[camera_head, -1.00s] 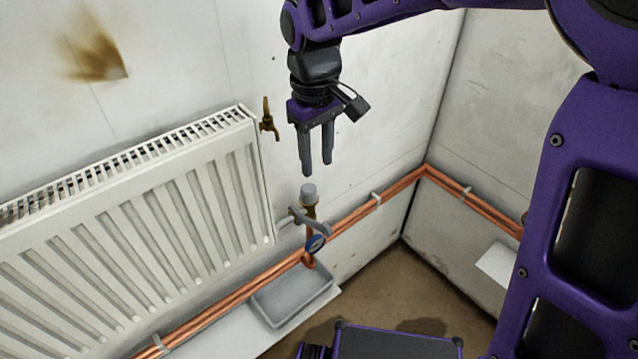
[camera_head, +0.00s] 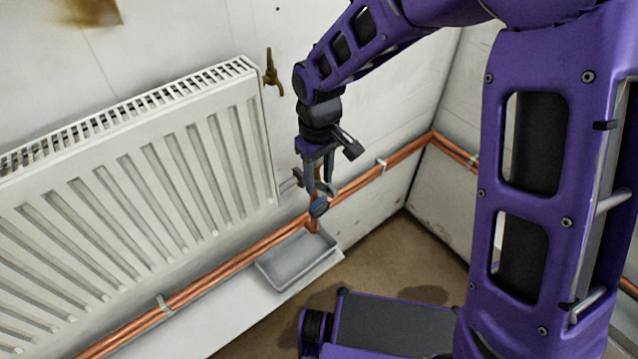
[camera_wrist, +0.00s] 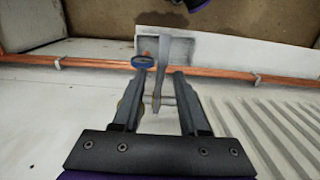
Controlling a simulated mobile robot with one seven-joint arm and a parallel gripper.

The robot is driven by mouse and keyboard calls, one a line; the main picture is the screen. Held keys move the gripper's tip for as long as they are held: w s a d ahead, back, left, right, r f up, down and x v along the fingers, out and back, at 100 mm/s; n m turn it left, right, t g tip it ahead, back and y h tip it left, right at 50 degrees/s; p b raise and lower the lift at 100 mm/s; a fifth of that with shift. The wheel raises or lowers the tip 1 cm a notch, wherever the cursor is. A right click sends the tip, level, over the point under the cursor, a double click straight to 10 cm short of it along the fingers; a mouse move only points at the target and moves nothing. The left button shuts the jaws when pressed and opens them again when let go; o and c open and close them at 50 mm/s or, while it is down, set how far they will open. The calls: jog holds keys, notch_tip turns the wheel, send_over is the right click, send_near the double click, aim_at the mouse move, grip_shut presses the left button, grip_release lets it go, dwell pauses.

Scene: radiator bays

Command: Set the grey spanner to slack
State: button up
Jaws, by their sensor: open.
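The grey spanner (camera_wrist: 164,56) is a long grey bar in the wrist view, reaching from between my fingers out over the tray. In the head view it is at the radiator valve, mostly behind my fingers. My gripper (camera_head: 319,187) points down at the valve beside the radiator's lower right corner. In the wrist view my gripper (camera_wrist: 160,80) is open, with one finger on each side of the spanner's near part. I cannot tell whether either finger touches it. A blue oval tag or dial (camera_head: 319,207) sits just below, and its blue ring (camera_wrist: 143,62) shows beside the left finger.
The white radiator (camera_head: 140,190) fills the left. Copper pipes (camera_head: 240,252) run along the wall behind the valve. A grey tray (camera_head: 270,278) lies beneath the valve. A brass tap (camera_head: 272,75) is on the wall above. Open floor (camera_head: 395,255) lies to the right.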

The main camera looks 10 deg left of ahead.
jog(key=shift+f, duration=0.85)
jog(key=shift+c, duration=0.3)
grip_shut()
dwell(0.6)
